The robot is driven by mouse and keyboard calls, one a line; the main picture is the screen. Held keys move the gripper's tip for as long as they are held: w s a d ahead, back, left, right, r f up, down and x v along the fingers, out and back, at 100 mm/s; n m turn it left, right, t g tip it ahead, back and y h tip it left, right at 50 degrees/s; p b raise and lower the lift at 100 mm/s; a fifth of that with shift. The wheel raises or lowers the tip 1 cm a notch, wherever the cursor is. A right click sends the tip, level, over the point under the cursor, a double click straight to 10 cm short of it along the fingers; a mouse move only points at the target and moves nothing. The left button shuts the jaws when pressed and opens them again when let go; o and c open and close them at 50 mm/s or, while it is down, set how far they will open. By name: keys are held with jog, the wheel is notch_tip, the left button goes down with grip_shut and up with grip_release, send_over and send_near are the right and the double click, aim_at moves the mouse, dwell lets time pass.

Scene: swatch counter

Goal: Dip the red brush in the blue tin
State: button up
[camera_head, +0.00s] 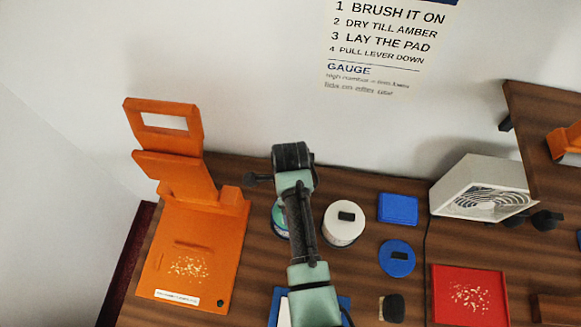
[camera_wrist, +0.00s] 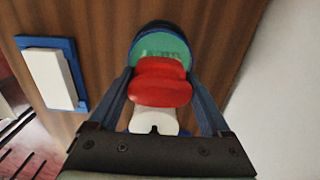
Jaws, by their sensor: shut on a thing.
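My gripper (camera_wrist: 161,84) is shut on the red brush (camera_wrist: 160,82), which shows between the two blue-grey fingers in the wrist view, with a white part below the red. Beyond the brush is a round tin with a blue rim and green inside (camera_wrist: 161,46). The brush overlaps the tin's near edge in this view; I cannot tell whether it touches the contents. In the head view the green-topped tin (camera_head: 279,218) shows partly behind my arm, and the fingers and brush are hidden. A round blue tin or lid (camera_head: 397,266) with a dark piece on top stands farther right.
A white round tin (camera_head: 343,233) stands just right of my arm. A blue square pad (camera_head: 398,208), a dark-ended block (camera_head: 392,307), a red tray (camera_head: 447,299) and a fan box (camera_head: 470,172) lie right. An orange stand (camera_head: 225,230) is left. A white pad on a blue tray (camera_wrist: 52,78) is nearby.

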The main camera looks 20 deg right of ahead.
dwell(0.3)
notch_tip(320, 180, up, 7)
jog(key=p, duration=0.7)
jog(key=shift+f, duration=0.1)
dwell(0.7)
